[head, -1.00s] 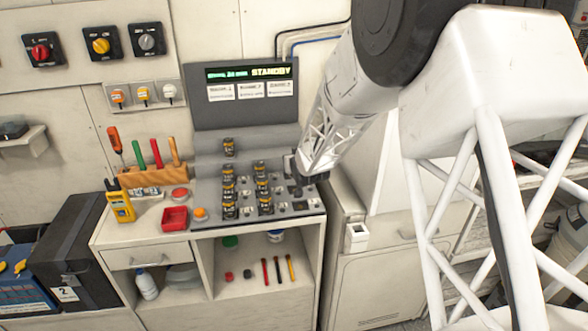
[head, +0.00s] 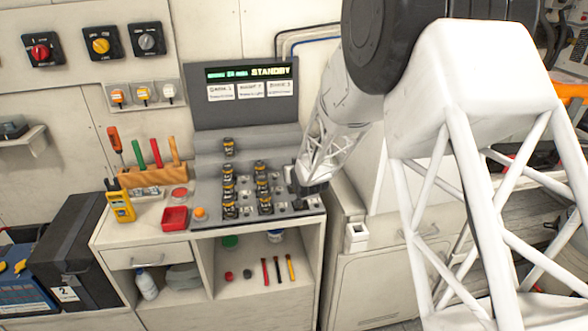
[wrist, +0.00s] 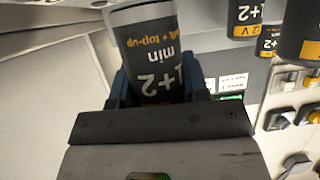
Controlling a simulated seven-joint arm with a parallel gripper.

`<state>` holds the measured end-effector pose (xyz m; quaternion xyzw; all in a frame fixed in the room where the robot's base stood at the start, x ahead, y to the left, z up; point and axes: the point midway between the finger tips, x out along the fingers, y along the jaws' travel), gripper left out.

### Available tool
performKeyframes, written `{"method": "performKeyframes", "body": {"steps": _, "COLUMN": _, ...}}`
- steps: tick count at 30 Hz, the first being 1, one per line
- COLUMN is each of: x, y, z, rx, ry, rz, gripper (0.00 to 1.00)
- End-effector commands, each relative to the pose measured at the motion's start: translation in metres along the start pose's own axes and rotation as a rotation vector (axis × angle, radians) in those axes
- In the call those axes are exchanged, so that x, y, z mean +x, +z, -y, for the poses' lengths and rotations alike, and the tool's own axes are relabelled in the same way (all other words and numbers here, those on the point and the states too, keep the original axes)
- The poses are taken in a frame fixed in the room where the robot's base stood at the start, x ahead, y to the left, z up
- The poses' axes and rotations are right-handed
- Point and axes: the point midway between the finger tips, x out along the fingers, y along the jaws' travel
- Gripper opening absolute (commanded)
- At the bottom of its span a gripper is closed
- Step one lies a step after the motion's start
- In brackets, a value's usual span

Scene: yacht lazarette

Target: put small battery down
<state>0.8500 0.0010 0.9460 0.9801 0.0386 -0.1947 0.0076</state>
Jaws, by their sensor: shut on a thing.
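My gripper (head: 300,191) is at the right end of the grey battery panel (head: 277,216), low over its surface. In the wrist view it is shut on a small battery (wrist: 155,58), a dark cylinder with a grey end and printed "1+2 min" lettering. The battery's lower part is hidden behind the gripper body, so I cannot tell whether it touches the panel. Several similar batteries (head: 229,194) stand upright in rows left of my gripper; some show at the upper right of the wrist view (wrist: 245,18).
A display reading STANDBY (head: 249,72) rises behind the panel. A red tray (head: 174,218), a yellow meter (head: 121,206) and a wooden tool rack (head: 153,176) stand on the counter to the left. The panel's right edge is close to my gripper.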

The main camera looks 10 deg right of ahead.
Motion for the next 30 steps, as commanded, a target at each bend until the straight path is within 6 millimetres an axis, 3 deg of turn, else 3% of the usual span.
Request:
{"method": "performKeyframes", "body": {"steps": 13, "x": 0.0029, "y": 0.0074, "z": 0.0, "rx": 0.0, "ry": 0.0, "rz": 0.001, "gripper": 0.07}}
{"method": "performKeyframes", "body": {"steps": 14, "x": 0.0029, "y": 0.0081, "z": 0.0, "rx": 0.0, "ry": 0.0, "rz": 0.002, "gripper": 0.45}}
{"method": "performKeyframes", "body": {"steps": 18, "x": 0.0031, "y": 0.0091, "z": 0.0001, "rx": 0.0, "ry": 0.0, "rz": 0.003, "gripper": 0.66}}
{"method": "performKeyframes", "body": {"steps": 30, "x": 0.0024, "y": 0.0092, "z": 0.0001, "rx": 0.0, "ry": 0.0, "rz": 0.006, "gripper": 0.67}}
